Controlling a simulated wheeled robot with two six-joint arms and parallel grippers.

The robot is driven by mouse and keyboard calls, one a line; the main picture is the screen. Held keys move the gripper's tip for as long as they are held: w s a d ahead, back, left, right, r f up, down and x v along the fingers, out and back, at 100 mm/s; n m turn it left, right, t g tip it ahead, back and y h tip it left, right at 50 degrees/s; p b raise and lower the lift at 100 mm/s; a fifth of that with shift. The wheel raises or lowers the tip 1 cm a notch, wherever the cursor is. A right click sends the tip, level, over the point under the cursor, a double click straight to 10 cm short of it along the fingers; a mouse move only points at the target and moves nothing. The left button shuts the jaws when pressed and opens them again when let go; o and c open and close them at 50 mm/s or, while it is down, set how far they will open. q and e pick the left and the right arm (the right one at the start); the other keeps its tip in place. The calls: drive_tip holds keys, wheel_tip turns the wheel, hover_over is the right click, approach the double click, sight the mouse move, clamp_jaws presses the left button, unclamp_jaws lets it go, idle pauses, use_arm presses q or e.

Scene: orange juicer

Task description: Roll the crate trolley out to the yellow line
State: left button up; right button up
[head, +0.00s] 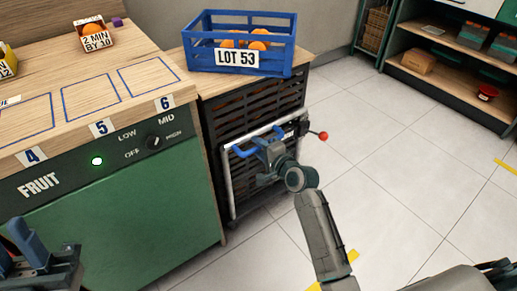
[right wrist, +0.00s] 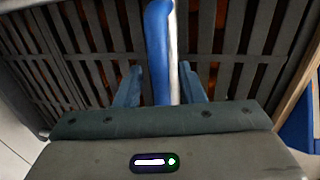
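The crate trolley (head: 222,118) is a dark slatted cart with a wooden top, beside the green counter. A silver tube frame (head: 226,185) with a blue grip stands on its front; the tube (right wrist: 173,60) and blue grip (right wrist: 157,35) show in the right wrist view. My right gripper (head: 258,148) is at this handle. In the right wrist view its fingers (right wrist: 163,88) stand either side of the bar, seemingly with narrow gaps. Yellow line pieces (head: 340,272) (head: 507,167) lie on the floor, partly hidden by my arm. My left gripper (head: 15,250) is open and empty, lower left, partly cut off.
A blue crate (head: 200,58) labelled LOT 53 with oranges stands on the trolley top. A red-knobbed lever (head: 322,136) sticks out at its right. The green counter (head: 130,215) borders the trolley's left. Shelves (head: 450,73) stand at the back right. Tiled floor (head: 400,150) is clear.

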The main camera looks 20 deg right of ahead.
drive_tip(key=shift+w+a, duration=0.1)
drive_tip(key=shift+w, duration=0.1)
clamp_jaws()
